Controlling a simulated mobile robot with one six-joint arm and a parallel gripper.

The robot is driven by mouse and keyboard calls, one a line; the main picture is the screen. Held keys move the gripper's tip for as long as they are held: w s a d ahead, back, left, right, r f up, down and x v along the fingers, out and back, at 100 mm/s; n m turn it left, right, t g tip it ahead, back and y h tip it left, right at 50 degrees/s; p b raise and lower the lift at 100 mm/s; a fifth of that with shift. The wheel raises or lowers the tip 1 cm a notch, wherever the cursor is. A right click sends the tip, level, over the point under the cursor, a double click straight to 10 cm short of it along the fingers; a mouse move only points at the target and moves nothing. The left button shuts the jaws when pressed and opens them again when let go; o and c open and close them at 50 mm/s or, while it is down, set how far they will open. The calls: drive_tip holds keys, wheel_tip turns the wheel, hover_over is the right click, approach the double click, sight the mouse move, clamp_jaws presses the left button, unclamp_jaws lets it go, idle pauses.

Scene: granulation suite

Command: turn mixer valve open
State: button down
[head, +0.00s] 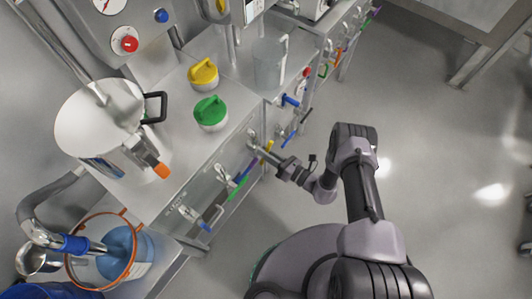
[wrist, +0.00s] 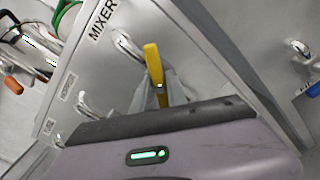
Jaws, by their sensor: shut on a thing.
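The mixer valve's yellow handle (wrist: 153,64) stands out from the steel panel beside the black MIXER label (wrist: 103,19) in the wrist view. A bent metal pipe (wrist: 127,44) is just left of it. My gripper (wrist: 160,93) is shut on the yellow handle, with its grey fingers on either side of the lower end. In the head view the yellow handle (head: 268,146) shows small at the cabinet front, with my gripper (head: 263,152) at it. The valve body is partly hidden by my gripper.
A blue-handled valve (head: 290,100) is further up. Yellow (head: 203,74) and green-lidded jars (head: 210,111) stand on top. The floor (head: 430,130) at right is clear.

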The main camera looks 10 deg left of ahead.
drive_tip(key=n, duration=0.3)
drive_tip(key=shift+n, duration=2.1)
drive_tip(key=c, duration=1.3)
unclamp_jaws()
drive_tip(key=p+v, duration=0.3)
drive_tip(key=v, duration=1.4)
drive_tip(key=shift+s+d, duration=0.15)
drive_tip(key=shift+d, duration=0.05)
